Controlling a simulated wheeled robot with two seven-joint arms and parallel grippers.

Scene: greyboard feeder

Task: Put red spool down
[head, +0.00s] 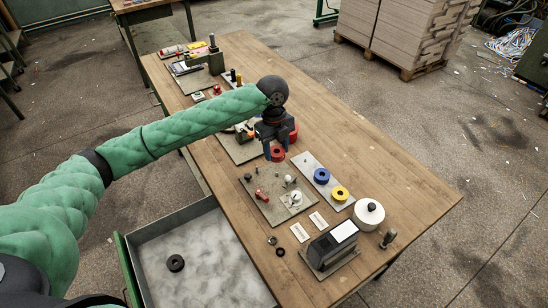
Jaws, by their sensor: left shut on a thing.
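My left gripper (278,147) is over the middle of the wooden table, pointing down, and shut on the red spool (278,155). The spool shows at the fingertips, close to the upper left end of a grey board. I cannot tell whether it touches the surface below. The grey board (307,163) carries a blue spool (321,175) and a yellow spool (340,194). Another red part (294,133) shows behind the gripper, partly hidden by it. My right gripper is not in view.
A second board (262,208) with small parts lies nearer on the wooden table (385,165). A white round container (368,214) and a dark device (333,245) stand at the near end. An open drawer (215,250) holds a black ring (176,263). The table's right side is clear.

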